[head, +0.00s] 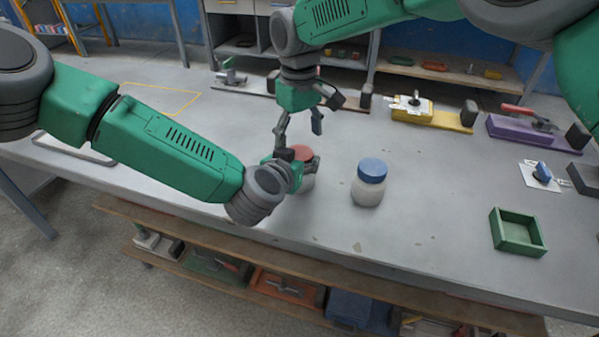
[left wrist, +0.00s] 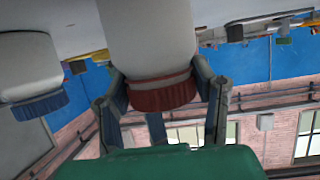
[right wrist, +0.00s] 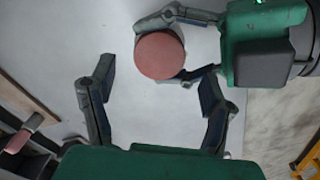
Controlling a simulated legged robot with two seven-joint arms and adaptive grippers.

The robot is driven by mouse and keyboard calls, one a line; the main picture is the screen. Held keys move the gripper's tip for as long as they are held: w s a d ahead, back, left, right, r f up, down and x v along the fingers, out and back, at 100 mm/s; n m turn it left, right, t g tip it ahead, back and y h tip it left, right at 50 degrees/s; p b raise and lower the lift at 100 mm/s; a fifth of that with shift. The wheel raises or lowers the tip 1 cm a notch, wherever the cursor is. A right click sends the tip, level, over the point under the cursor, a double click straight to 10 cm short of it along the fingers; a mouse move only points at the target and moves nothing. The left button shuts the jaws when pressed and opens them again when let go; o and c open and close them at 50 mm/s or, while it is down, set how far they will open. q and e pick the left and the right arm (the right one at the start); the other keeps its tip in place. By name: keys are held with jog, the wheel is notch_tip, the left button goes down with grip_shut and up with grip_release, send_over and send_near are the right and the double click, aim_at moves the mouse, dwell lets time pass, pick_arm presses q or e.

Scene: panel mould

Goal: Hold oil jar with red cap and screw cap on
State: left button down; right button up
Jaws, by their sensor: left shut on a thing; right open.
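The oil jar with the red cap (head: 303,153) stands on the grey bench in the head view. In the left wrist view its pale body (left wrist: 150,40) and red cap (left wrist: 162,95) appear upside down. The cap sits on top of the jar; I cannot tell how tight it is. My left gripper (head: 300,170) is shut around the jar near its top, with a finger on each side. My right gripper (head: 300,125) is open and empty, pointing down above and beside the cap. In the right wrist view the round red cap (right wrist: 160,55) lies beyond the open right fingers.
A second jar with a blue cap (head: 371,172) stands to the right on the bench. A green tray (head: 517,232) is farther right. Yellow (head: 430,116) and purple (head: 525,131) fixtures stand towards the back. The bench is clear around the blue-capped jar.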

aim_at(299, 153)
jog(key=shift+c, duration=1.2)
jog(key=n, duration=0.2)
jog(key=r+n, duration=0.1)
jog(key=n, duration=0.2)
jog(key=shift+s+a+r, duration=0.1)
jog(key=shift+r, duration=0.05)
notch_tip(299, 153, up, 2)
jog(key=n, duration=0.6)
jog(key=shift+r, duration=0.1)
jog(key=shift+f, duration=4.05)
